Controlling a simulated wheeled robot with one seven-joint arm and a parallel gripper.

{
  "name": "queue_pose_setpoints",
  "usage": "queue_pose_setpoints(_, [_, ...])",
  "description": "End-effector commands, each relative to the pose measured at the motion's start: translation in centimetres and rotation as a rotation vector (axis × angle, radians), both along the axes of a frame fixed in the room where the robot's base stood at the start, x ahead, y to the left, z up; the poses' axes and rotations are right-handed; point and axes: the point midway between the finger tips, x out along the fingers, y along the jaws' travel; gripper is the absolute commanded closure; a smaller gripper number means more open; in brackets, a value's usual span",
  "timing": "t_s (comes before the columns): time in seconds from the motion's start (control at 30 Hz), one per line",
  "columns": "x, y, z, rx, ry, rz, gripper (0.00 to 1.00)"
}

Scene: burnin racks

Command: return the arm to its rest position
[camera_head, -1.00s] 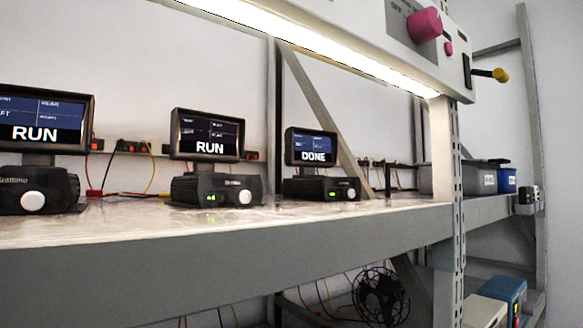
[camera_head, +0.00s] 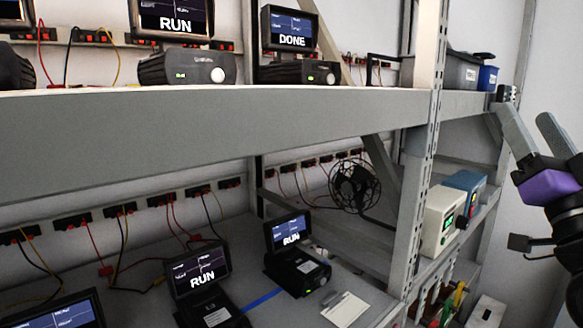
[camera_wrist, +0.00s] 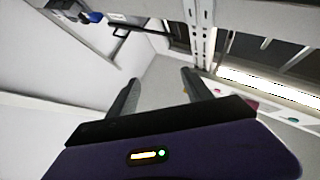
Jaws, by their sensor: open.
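My gripper (camera_head: 530,130) is at the right edge of the head view, beside the rack's right end. It has a purple body and two grey fingers that point up and to the left. The fingers stand apart with nothing between them. The wrist view also shows my gripper (camera_wrist: 160,88) with its fingers spread and empty, facing the rack's upright and a bright light strip. The rest of my arm is mostly cut off by the head view's right edge.
The rack's upper shelf (camera_head: 200,125) holds devices reading RUN and DONE (camera_head: 290,30). A perforated upright (camera_head: 420,170) stands left of my gripper. A blue bin (camera_head: 488,78) sits at the upper right.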

Motion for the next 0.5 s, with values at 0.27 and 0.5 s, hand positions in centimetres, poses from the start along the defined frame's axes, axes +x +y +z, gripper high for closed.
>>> queue_pose_setpoints(0.27, [-2.5,2.3,-12.5,0.037,0.088,-0.060,0.41])
queue_pose_setpoints(0.5, [-6.7,5.3,-21.4,0.031,0.178,-0.089,0.41])
